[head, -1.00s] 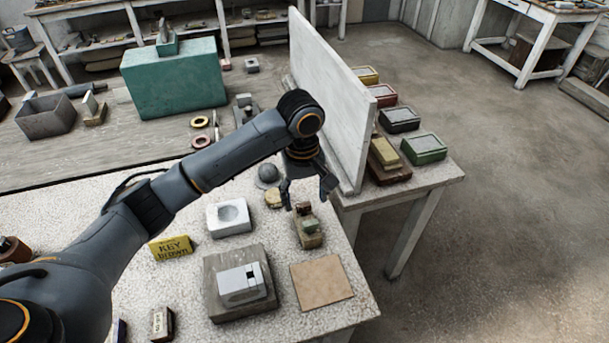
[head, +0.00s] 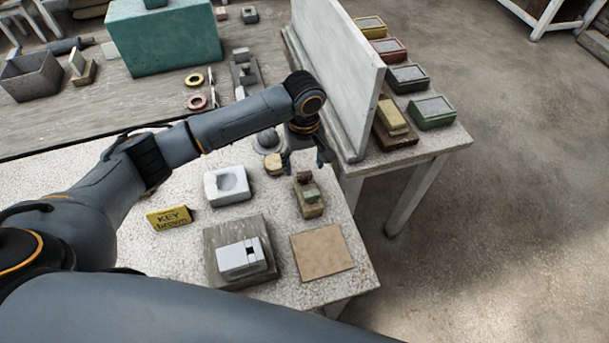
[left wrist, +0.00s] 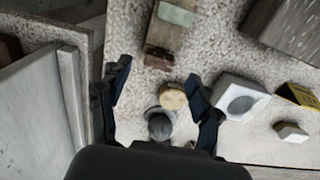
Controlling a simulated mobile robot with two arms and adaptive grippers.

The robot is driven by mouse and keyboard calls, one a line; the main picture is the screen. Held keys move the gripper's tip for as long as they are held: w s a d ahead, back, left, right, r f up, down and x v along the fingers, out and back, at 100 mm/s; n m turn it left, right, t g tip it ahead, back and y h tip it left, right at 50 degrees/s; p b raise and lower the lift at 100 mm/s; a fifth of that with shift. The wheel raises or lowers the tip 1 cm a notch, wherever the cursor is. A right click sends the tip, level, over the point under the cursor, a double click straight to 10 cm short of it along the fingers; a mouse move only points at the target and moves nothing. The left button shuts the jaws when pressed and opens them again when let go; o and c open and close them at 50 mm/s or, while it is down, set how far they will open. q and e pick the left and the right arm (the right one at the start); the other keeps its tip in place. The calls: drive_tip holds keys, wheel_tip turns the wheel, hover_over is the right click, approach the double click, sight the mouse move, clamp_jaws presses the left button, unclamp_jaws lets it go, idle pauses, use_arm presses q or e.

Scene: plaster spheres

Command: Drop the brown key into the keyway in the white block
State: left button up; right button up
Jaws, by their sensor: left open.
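The white block (head: 238,261) with a dark slot in its top sits on a grey-brown base (head: 217,232) on the speckled table. A wooden holder (head: 311,211) stands to its upper right, carrying a brown piece (head: 304,178), which looks like the brown key, and a green piece (head: 311,194). My left gripper (head: 304,164) is open and empty, above the table just beyond the holder. In the left wrist view its fingers (left wrist: 162,90) are spread, with the holder (left wrist: 166,40) ahead of them. My right gripper is not in view.
A white upright panel (head: 340,75) stands close right of my left gripper. A white block with a round hollow (head: 213,187), a yellow sign reading "KEY brown" (head: 168,217) and a yellowish disc (head: 274,164) lie nearby. A flat tan square (head: 321,252) is at front right.

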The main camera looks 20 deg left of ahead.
sight(304, 173)
use_arm(q)
wheel_tip(304, 173, down, 4)
drive_tip(key=shift+d+r+p, duration=0.1)
drive_tip(key=shift+r+p, duration=0.05)
drive_tip(key=shift+p, duration=0.5)
drive_tip(key=shift+f, duration=0.5)
drive_tip(key=c, duration=0.7)
drive_tip(key=shift+c, duration=1.2)
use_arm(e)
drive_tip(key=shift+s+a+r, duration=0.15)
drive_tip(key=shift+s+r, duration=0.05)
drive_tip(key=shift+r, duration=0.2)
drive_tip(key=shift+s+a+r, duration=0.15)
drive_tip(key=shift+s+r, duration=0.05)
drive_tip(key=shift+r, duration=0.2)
